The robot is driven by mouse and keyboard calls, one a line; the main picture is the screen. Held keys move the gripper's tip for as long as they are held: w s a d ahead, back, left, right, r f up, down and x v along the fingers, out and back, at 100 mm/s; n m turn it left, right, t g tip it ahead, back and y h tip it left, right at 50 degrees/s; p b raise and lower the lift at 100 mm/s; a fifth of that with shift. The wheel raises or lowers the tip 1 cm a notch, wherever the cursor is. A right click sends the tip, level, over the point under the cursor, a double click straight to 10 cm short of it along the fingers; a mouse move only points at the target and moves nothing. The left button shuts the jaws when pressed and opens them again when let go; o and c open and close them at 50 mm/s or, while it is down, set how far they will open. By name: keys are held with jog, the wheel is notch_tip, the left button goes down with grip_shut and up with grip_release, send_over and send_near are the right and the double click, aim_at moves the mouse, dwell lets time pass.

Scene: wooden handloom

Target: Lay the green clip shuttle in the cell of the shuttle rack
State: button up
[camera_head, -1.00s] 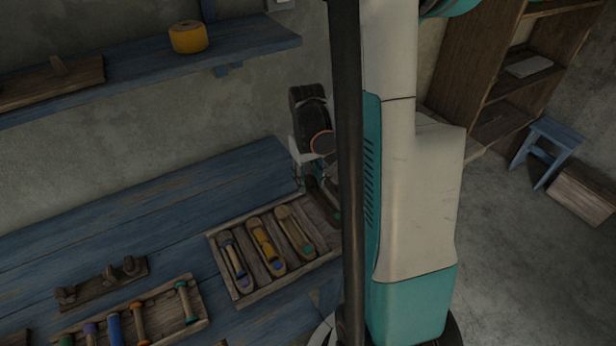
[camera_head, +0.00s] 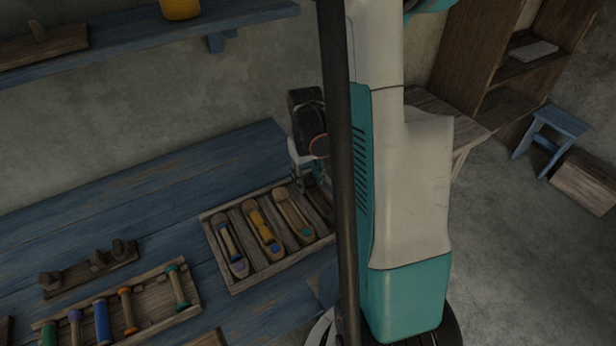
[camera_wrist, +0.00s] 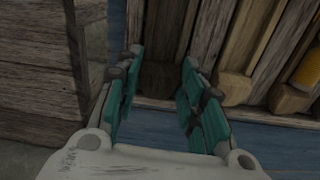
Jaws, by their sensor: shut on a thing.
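The shuttle rack (camera_head: 262,279) lies on the blue bench in the head view. Three of its cells hold shuttles, and the cell at its right end is partly hidden by my arm and column. My gripper (camera_head: 308,184) is low over that right end. In the wrist view my gripper (camera_wrist: 160,80) has its teal pads on either side of a dark wooden piece (camera_wrist: 160,86), which I take as the end of the green clip shuttle. It is shut on it. The green clip is hidden, and I cannot tell whether the shuttle touches the cell floor.
Neighbouring shuttles with blue (camera_head: 229,245), yellow (camera_head: 262,230) and teal (camera_head: 293,212) marks fill the other cells. A bobbin tray (camera_head: 190,313) and a peg block (camera_head: 92,270) lie to the left. A blue shelf (camera_head: 150,38) hangs above.

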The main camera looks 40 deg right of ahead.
jog(key=shift+f, duration=0.25)
jog(key=o, duration=1.2)
notch_tip(320, 180, up, 18)
jog(key=p, duration=0.4)
jog(key=shift+a, duration=0.15)
